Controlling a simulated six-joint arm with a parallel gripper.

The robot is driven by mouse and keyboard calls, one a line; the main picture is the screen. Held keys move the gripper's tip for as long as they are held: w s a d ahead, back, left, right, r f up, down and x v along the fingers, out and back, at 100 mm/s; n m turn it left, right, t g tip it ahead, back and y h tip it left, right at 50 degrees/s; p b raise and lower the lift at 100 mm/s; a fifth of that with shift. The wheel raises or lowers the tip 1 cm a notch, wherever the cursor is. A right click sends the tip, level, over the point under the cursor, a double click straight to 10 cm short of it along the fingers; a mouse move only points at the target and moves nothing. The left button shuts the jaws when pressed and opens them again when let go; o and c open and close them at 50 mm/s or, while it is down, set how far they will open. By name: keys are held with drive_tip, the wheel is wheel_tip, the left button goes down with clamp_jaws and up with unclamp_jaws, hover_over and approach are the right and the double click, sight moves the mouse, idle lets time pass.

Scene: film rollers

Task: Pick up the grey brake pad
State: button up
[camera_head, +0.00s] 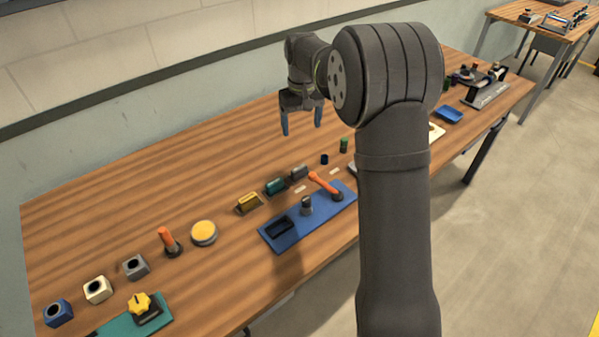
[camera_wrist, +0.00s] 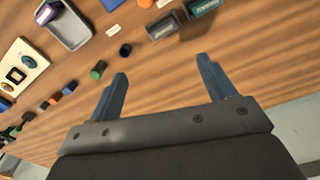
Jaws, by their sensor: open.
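The grey block that looks like the brake pad (camera_head: 299,172) stands on the wooden table at the right end of a row with a teal block (camera_head: 275,186) and a yellow block (camera_head: 248,203). In the wrist view the grey block (camera_wrist: 162,27) is at the top centre, beyond the fingertips, with the teal block (camera_wrist: 203,8) to its right. My gripper (camera_head: 302,122) is open and empty, raised above the table behind the row. In the wrist view my gripper (camera_wrist: 163,68) has its two blue fingers apart, with bare wood between them.
A blue board (camera_head: 283,240) with an orange lever (camera_head: 323,183) lies in front of the row. A dark blue ring (camera_wrist: 125,50) and a green cylinder (camera_wrist: 98,70) stand near the grey block. A grey tray (camera_wrist: 72,32) is farther left. Bare table lies behind the row.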

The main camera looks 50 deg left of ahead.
drive_tip(key=n, duration=0.3)
hover_over(300, 168)
drive_tip(key=f, duration=1.2)
drive_tip(key=shift+w+f, duration=0.1)
drive_tip(key=shift+w, duration=0.15)
drive_tip(key=shift+s+f, duration=0.15)
drive_tip(key=shift+f, duration=1.2)
drive_tip(key=shift+s+f, duration=0.1)
drive_tip(key=shift+f, duration=1.25)
drive_tip(key=shift+c, duration=0.5)
drive_tip(key=c, duration=1.1)
